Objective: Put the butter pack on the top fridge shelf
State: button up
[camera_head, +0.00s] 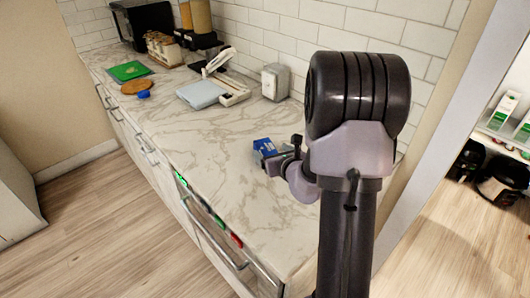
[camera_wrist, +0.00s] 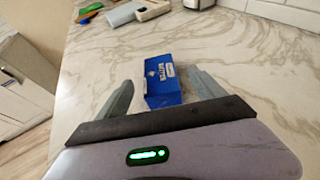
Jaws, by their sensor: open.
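The butter pack is a small blue box with white lettering. In the wrist view the butter pack (camera_wrist: 160,80) lies on the marble counter, in front of and partly between the two grey fingers. In the head view the butter pack (camera_head: 264,147) shows at the tip of my arm, partly hidden by the gripper. My gripper (camera_wrist: 160,92) is open, one finger on each side of the pack's near end, with a gap visible on the left. In the head view my gripper (camera_head: 277,160) is low over the counter.
The marble counter (camera_head: 180,125) is clear around the pack. At far right, a shelf holds white-and-green cartons (camera_head: 503,111).

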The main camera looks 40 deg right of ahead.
aim_at(267, 149)
jog(key=b+x, duration=0.1)
jog(key=x, duration=0.5)
jog(key=shift+s+a+f, duration=0.1)
jog(key=shift+f, duration=0.1)
jog(key=shift+s+r, duration=0.1)
grip_shut()
